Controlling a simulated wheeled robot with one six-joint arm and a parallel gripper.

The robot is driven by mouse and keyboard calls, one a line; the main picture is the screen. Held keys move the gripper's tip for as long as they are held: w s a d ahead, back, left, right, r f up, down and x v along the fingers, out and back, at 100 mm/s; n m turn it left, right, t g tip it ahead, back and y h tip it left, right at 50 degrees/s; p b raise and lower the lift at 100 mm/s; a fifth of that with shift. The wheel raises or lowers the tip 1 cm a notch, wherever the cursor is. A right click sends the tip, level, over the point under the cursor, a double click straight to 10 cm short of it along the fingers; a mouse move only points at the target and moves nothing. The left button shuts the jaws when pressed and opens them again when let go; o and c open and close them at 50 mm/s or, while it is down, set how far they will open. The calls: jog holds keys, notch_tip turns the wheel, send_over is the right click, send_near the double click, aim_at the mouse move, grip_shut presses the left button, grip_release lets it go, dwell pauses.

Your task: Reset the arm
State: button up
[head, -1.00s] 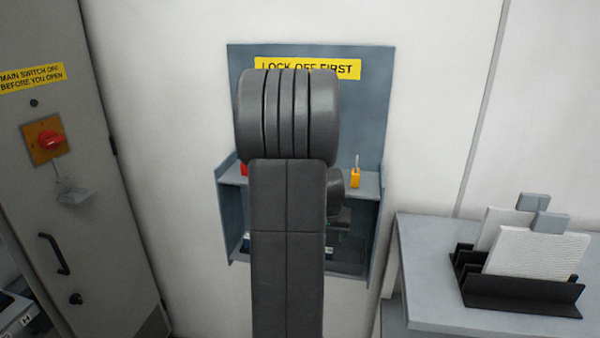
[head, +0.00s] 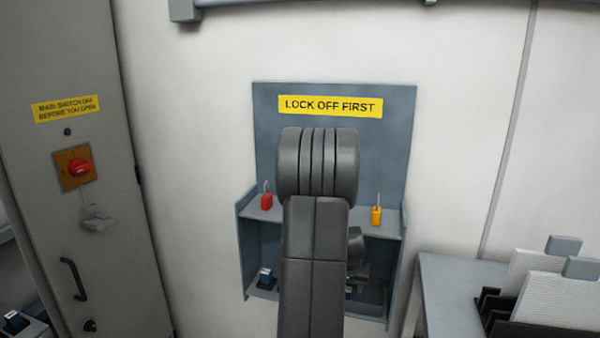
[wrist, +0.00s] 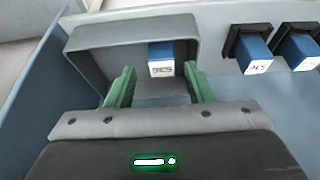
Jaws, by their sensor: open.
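My gripper (wrist: 160,90) shows in the wrist view as two green fingers, spread apart and empty. The fingers point at a grey open box-like holder (wrist: 188,45). A blue block with a white label (wrist: 161,59) sits in that holder, beyond and between the fingertips, with no contact that I can make out. In the head view my dark arm stands in front of the lock-off station (head: 264,120), and the gripper itself is hidden behind it.
More blue labelled blocks in black sockets (wrist: 255,50) stand right of the holder. A red padlock (head: 266,201) and a yellow padlock (head: 376,215) are on the station's shelf. A cabinet with a red switch (head: 80,167) is left. A side table (head: 440,285) with a paper rack is right.

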jog(key=shift+f, duration=0.1)
jog(key=shift+f+b, duration=0.2)
jog(key=shift+b, duration=0.1)
jog(key=d+v, duration=0.1)
jog(key=v, duration=0.7)
jog(key=x, duration=0.5)
jog(key=a+x, duration=0.1)
jog(key=x, duration=0.2)
jog(key=shift+r+p, duration=0.85)
jog(key=shift+p, duration=0.05)
jog(key=shift+f+b, duration=0.15)
jog(key=shift+b, duration=0.6)
jog(key=shift+s+f+t+h+b, duration=0.1)
jog(key=shift+s+t+h+b, duration=0.25)
jog(key=shift+t+b, duration=0.7)
jog(key=b, duration=0.3)
jog(key=shift+s+a, duration=0.15)
